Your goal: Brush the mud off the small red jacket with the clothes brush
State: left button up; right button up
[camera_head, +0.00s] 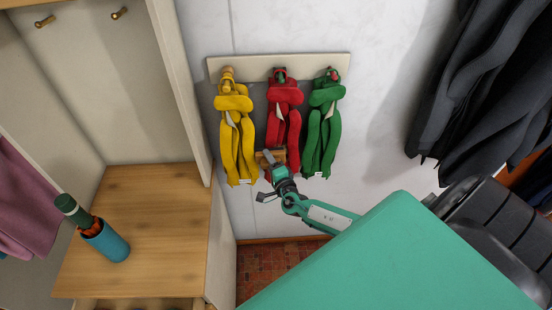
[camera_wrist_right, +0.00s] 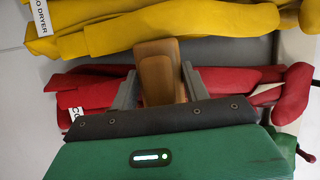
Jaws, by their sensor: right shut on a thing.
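The small red jacket (camera_head: 284,97) hangs in the middle of a pale wall rack, between a yellow and a green one. My right gripper (camera_head: 266,165) is in front of its lower left part, shut on a wooden brush (camera_head: 264,156). In the right wrist view the brush (camera_wrist_right: 158,72) stands between the fingers of the right gripper (camera_wrist_right: 158,88), and the red jacket (camera_wrist_right: 225,80) lies behind it. I cannot tell whether the brush touches the cloth. Its bristles are hidden, and I see no clear mud. My left gripper is not in view.
The yellow jacket (camera_head: 235,130) and green jacket (camera_head: 322,130) hang close on either side below the rack board (camera_head: 240,66). Dark coats (camera_head: 480,90) hang at the right.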

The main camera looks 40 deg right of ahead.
jog(key=shift+w+a, duration=0.1)
jog(key=shift+a, duration=0.05)
jog(key=shift+s+a, duration=0.5)
jog(key=shift+s, duration=0.35)
jog(key=shift+s+a, duration=0.55)
jog(key=shift+s, duration=0.35)
jog(key=shift+s+a, duration=0.5)
jog(key=shift+s, duration=0.35)
jog(key=shift+f, duration=0.1)
jog(key=shift+s+a, duration=0.4)
jog(key=shift+s, duration=0.25)
jog(key=shift+s+a, duration=0.4)
jog(key=shift+s, duration=0.2)
